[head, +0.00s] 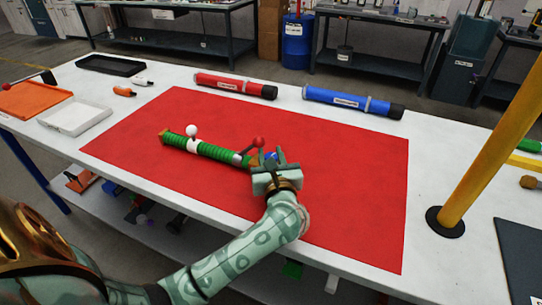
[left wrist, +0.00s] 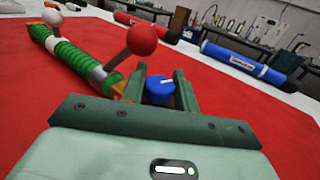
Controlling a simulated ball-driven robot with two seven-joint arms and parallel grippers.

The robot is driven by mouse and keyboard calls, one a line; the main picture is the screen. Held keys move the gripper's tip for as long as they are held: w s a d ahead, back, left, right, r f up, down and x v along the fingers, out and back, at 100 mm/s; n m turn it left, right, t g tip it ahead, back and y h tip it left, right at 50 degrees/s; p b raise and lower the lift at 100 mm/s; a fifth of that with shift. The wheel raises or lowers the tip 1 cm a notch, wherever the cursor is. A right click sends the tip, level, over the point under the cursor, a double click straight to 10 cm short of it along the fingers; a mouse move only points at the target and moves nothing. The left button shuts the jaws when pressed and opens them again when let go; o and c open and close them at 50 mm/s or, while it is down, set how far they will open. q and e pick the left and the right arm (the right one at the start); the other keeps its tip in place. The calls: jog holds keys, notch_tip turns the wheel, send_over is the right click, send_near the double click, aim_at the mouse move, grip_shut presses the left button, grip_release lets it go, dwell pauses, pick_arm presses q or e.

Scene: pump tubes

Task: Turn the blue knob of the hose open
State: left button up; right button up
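The green ribbed hose (head: 214,151) lies on the red mat, with white and red ball-ended levers (head: 258,143) and brass-coloured ends. Its blue knob (head: 270,156) is at the right end, partly hidden by my left gripper. In the left wrist view, the blue knob (left wrist: 160,90) shows a white mark and sits between the two green fingers. My left gripper (head: 272,160) is at the hose's right end, its fingers apart on either side of the knob. Whether they touch it is not clear. My right gripper is not in view.
A red tube (head: 236,86) and a blue tube (head: 350,101) lie behind the red mat (head: 340,190). Trays (head: 76,116) stand at the left. A yellow post (head: 490,150) rises at the right. The right part of the mat is clear.

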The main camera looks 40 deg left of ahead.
pick_arm(q)
jog(key=m+t+h+p, duration=0.1)
jog(key=m+t+h, duration=0.1)
jog(key=shift+s+r+h, duration=0.1)
jog(key=shift+h, duration=0.2)
jog(key=m+t+h, duration=0.2)
jog(key=h, duration=0.1)
jog(key=shift+m+h, duration=0.3)
jog(key=shift+m, duration=0.1)
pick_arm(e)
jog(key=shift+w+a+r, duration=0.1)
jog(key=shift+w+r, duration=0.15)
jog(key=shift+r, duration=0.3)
pick_arm(q)
jog(key=o, duration=0.7)
jog(key=p+v, duration=0.1)
jog(key=v, duration=0.7)
jog(key=p+v, duration=0.2)
jog(key=v, duration=0.6)
jog(key=shift+d+f, duration=0.15)
jog(key=shift+f, duration=0.25)
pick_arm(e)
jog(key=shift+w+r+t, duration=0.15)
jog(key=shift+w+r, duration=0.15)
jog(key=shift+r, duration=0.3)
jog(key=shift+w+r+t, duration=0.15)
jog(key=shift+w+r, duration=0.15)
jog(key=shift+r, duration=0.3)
